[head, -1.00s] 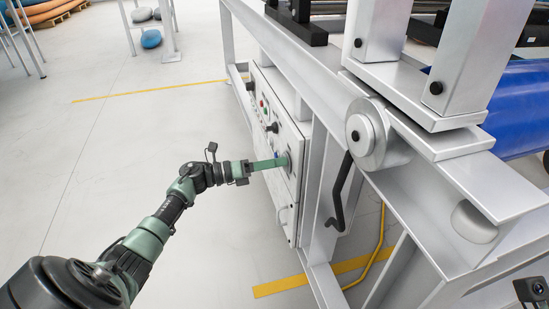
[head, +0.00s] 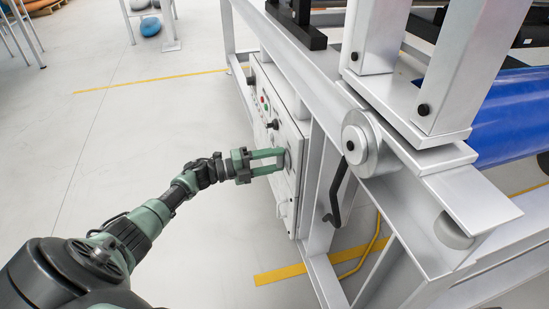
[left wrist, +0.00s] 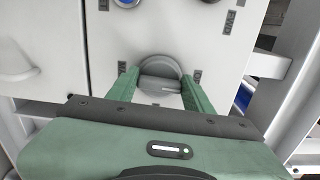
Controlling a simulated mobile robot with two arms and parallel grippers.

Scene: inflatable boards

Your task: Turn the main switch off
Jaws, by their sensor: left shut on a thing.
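The main switch is a round grey rotary knob (left wrist: 160,66) on the light grey front panel of a control box. In the left wrist view it lies between my two green fingers, with small dark labels around it. In the head view the control box (head: 291,190) hangs inside the metal frame, and the knob (head: 288,160) is partly hidden by the fingertips. My left gripper (head: 281,160) reaches the panel from the left; it also shows in the left wrist view (left wrist: 160,80). It is shut on the knob, one finger on each side. My right gripper is not in view.
A blue button (left wrist: 126,2) sits above the knob, and a pale handle (left wrist: 18,66) is to its left. The metal frame (head: 315,185) and a black crank handle (head: 336,192) stand right of the box. The floor to the left is clear.

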